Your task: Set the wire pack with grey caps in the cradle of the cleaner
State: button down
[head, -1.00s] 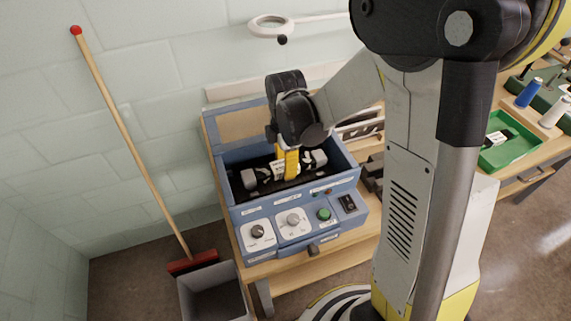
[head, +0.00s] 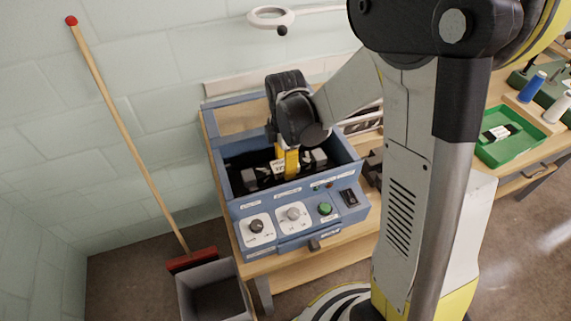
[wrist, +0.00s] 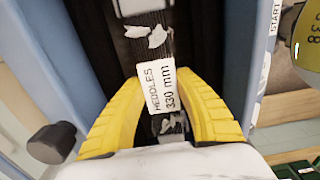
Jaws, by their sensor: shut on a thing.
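The cleaner (head: 340,216) is a blue open-topped box with knobs and a green button on its front. The wire pack (head: 319,157) lies across its dark inside, with a grey cap at each end. My gripper (head: 287,166) reaches down into the box, with its yellow fingers shut on the middle of the pack. In the wrist view the fingers (wrist: 163,90) close around the pack (wrist: 158,88), whose white label reads HEDDLES 330 mm. The cradle is hidden in the dark inside, so I cannot tell whether the pack touches it.
The cleaner stands on a wooden bench by the wall. A broom (head: 125,131) leans at the left, and a grey bin (head: 215,285) stands below. A ring lamp (head: 270,15) hangs behind. A green tray (head: 510,150) with a dark pack lies at the right.

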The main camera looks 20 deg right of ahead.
jog(key=shift+f, duration=0.3)
jog(key=c, duration=0.9)
grip_release()
notch_tip(320, 180, up, 12)
jog(key=shift+r, duration=0.1)
jog(key=s+m+t+b, duration=0.1)
jog(key=s+m+t, duration=0.1)
jog(key=s+m, duration=0.2)
jog(key=s+m+t+b, duration=0.2)
jog(key=s+m, duration=0.2)
jog(key=m, duration=0.4)
jog(key=s+m+t+b, duration=0.2)
jog(key=s+m+t, duration=0.1)
jog(key=m, duration=0.3)
jog(key=shift+s, duration=0.85)
